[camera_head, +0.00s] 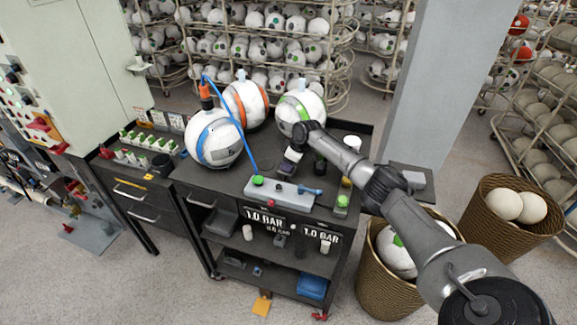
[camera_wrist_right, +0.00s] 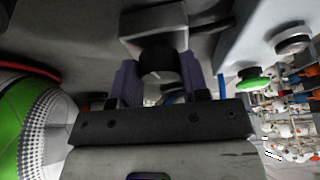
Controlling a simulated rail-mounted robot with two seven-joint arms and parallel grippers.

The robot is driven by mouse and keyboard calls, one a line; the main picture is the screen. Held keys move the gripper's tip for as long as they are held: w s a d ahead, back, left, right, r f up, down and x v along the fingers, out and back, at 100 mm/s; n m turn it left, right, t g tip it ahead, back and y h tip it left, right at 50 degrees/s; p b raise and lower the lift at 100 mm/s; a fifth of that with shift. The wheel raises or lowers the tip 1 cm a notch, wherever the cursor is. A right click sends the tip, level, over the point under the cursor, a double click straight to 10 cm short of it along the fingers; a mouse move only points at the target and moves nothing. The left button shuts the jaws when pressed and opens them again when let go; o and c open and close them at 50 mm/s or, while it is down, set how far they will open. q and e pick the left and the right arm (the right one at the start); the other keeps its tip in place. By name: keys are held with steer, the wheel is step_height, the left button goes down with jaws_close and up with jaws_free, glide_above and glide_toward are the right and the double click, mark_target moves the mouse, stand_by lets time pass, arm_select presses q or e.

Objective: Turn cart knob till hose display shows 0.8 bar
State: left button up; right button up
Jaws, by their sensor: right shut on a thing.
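My right gripper (camera_head: 291,156) reaches over the dark cart (camera_head: 305,187) from the right. In the right wrist view, the gripper (camera_wrist_right: 160,88) has its two purple-grey fingers on either side of a round black knob (camera_wrist_right: 160,63), which sits on a grey block (camera_wrist_right: 153,28). The fingers are shut on the knob; its turn angle is not readable. In the head view the arm and gripper hide the knob. Large white lettering (camera_head: 264,219) on the cart front reads 1.0 BAR, repeated at the right. Smaller text is unclear. My left gripper is out of view.
A white-blue ball (camera_head: 214,138), an orange-white ball (camera_head: 245,104) and a green-white ball (camera_head: 296,108) rest on the cart top. A grey box with a green button (camera_head: 258,180) stands at its front edge. Wicker baskets (camera_head: 507,220) stand right; ball racks are behind.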

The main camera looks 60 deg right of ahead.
steer(key=shift+n+b, duration=0.35)
steer(key=shift+n, duration=0.15)
stand_by(0.3)
steer(key=o, duration=0.9)
steer(key=shift+d+v, duration=0.15)
steer(key=shift+v, duration=3.3)
steer(key=shift+d+v, duration=0.15)
steer(key=shift+v, duration=3.3)
steer(key=shift+w, duration=0.15)
